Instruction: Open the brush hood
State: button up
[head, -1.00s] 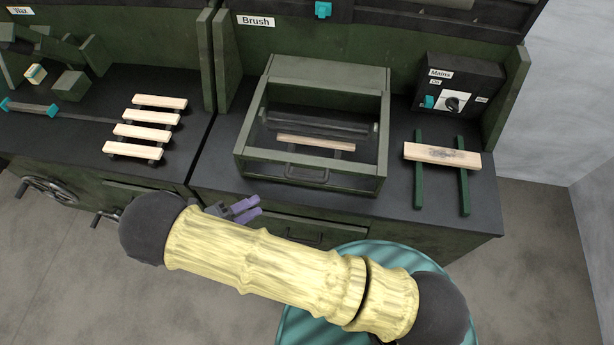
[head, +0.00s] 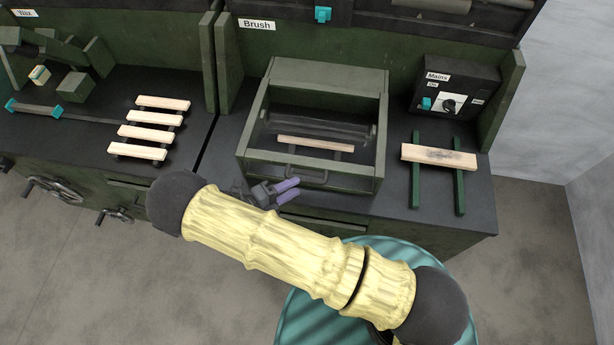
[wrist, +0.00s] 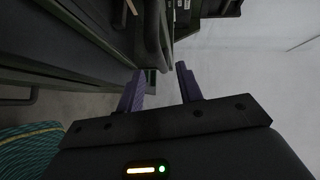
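The brush hood (head: 372,140) is a green-framed box with see-through panels on the bench under the "Brush" label. It looks shut. Its dark bar handle (head: 307,177) is on the front face. Through the panels I see a dark roller and a pale wooden slat (head: 315,143) below it. My gripper (head: 290,189) has purple fingers and is just in front of the hood, low and slightly left of the handle, apparently not touching it. In the wrist view my gripper (wrist: 162,82) has its two fingers apart with nothing held between them.
To the right, a slat with a dark mark (head: 438,156) lies across two green rails, below the "Mains" box (head: 455,88). Several pale slats (head: 145,131) lie on the left bench. A teal ribbed round thing (head: 300,315) stands below my arm.

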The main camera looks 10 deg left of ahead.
aim_at(307, 181)
jog(key=p+x, duration=0.1)
jog(key=x, duration=0.5)
jog(key=shift+s, duration=0.1)
grip_shut()
